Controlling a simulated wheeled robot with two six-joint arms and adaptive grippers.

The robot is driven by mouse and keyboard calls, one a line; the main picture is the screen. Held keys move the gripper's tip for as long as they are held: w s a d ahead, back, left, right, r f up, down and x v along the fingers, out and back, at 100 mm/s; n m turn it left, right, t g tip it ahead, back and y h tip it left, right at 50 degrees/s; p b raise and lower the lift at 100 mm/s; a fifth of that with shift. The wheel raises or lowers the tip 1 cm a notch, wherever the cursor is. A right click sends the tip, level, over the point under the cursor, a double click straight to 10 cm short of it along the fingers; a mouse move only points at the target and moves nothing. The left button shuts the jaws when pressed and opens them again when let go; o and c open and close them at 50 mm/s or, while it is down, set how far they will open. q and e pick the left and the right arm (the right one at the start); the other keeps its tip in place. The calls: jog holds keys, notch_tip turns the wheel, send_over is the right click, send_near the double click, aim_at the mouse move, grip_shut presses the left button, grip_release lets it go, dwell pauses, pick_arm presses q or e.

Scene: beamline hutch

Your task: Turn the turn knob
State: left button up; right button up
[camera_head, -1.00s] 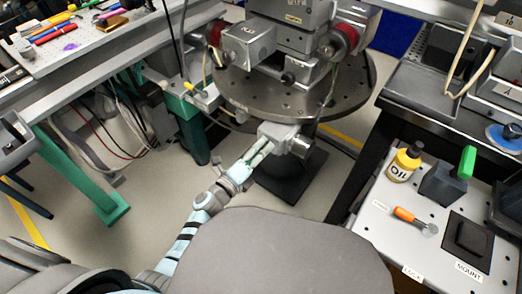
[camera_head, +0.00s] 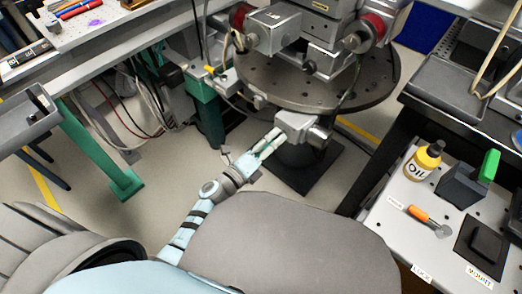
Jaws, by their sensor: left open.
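A short grey cylinder that looks like the turn knob (camera_head: 319,137) sticks out from the right end of a grey block (camera_head: 295,124) at the front rim of the round stage. My left gripper (camera_head: 274,141) reaches up from below, just left of and below this block. Its two pale fingers are apart with nothing between them. The fingertips are close to the block's left side; I cannot tell whether they touch it. The knob is on the far side of the block from the fingers. My right gripper is not in view.
The round dark stage plate (camera_head: 375,88) overhangs the block. Cables hang under the left bench. The floor left of my arm is clear.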

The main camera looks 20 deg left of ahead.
pick_arm(q)
jog(key=v, duration=0.9)
jog(key=shift+s, duration=0.35)
jog(key=shift+a, duration=0.1)
